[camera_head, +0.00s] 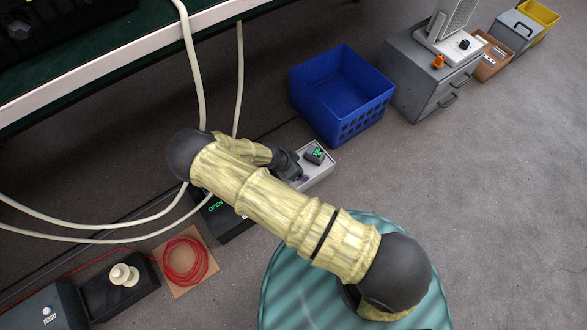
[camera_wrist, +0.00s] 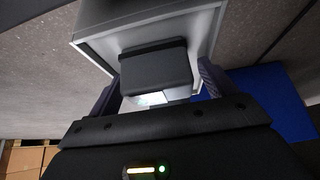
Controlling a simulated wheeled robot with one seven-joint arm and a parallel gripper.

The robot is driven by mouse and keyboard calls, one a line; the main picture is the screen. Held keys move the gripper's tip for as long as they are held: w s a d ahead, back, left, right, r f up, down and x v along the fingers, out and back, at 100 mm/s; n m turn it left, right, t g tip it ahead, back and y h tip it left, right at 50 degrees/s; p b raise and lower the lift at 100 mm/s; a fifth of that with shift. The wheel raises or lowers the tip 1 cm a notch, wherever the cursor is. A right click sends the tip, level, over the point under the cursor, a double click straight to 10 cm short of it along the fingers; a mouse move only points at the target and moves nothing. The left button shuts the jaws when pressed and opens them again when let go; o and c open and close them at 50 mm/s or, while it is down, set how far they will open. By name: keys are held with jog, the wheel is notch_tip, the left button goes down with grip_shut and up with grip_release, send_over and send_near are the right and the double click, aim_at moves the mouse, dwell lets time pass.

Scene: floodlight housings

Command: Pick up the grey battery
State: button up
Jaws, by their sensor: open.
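A dark grey block with a green mark (camera_head: 315,154), which looks like the battery, lies in a pale grey tray (camera_head: 324,174) on the floor. My gripper (camera_head: 290,167) is low over the tray, just left of that block. In the wrist view a dark grey block (camera_wrist: 155,66) with a pale, shiny lower face sits between the spread fingers of my gripper (camera_wrist: 158,87), with the tray (camera_wrist: 100,45) behind it. I cannot tell whether it is the same block or whether the fingers touch it. My arm hides the tray's left part.
A blue crate (camera_head: 341,93) stands behind the tray; it also shows in the wrist view (camera_wrist: 275,103). A black box marked OPEN (camera_head: 226,222) is left of the tray. A teal round top (camera_head: 283,290) is in front. Grey drawers (camera_head: 425,82) stand at upper right.

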jog(key=shift+c, duration=0.4)
jog(key=c, duration=1.2)
notch_tip(320, 180, up, 10)
jog(key=p, duration=0.6)
